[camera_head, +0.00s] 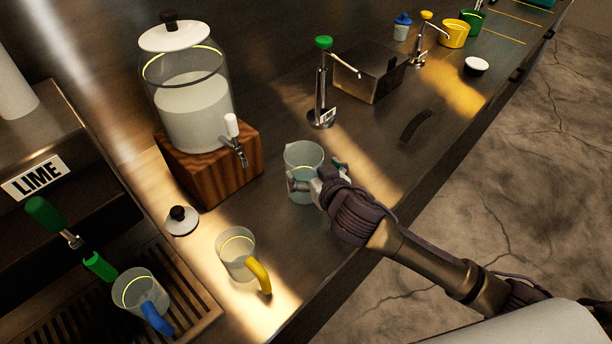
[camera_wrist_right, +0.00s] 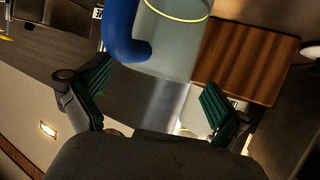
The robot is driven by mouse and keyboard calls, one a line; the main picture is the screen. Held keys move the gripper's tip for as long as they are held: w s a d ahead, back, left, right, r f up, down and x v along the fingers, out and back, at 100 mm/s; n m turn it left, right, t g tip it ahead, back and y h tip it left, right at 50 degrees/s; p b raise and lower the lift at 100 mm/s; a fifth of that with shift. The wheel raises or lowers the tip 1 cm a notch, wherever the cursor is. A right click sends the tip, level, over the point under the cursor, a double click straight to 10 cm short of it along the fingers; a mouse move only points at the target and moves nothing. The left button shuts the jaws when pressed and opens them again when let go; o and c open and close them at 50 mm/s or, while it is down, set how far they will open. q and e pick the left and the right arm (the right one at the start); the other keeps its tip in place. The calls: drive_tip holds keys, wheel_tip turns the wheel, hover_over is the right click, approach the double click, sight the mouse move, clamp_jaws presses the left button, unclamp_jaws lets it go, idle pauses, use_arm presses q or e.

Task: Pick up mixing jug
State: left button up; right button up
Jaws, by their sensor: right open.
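A clear jug (camera_head: 303,158) with a yellow ring stands upright on the counter, in front of the wooden dispenser block. My right gripper (camera_head: 317,177) is at its near side, coming from the right. In the right wrist view the jug (camera_wrist_right: 172,45) is at the top, with a thick blue handle (camera_wrist_right: 125,32). The open fingers (camera_wrist_right: 155,98) are spread wide below the jug and handle, with nothing visibly clamped. In the head view the gripper hides most of that handle, and whether a finger touches the jug is unclear. My left gripper is not in view.
A yellow-handled jug (camera_head: 237,252) and a white lid (camera_head: 182,221) are nearby. Another blue-handled jug (camera_head: 140,290) stands on the drip grate. The glass dispenser (camera_head: 190,105) on its wooden block (camera_head: 215,170) is behind. A green-topped pump (camera_head: 322,85) stands to the right.

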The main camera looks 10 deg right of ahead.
drive_tip(key=shift+x, duration=1.6)
drive_tip(key=shift+s, duration=0.1)
drive_tip(key=c, duration=1.4)
drive_tip(key=shift+c, duration=0.4)
drive_tip(key=shift+r, duration=0.15)
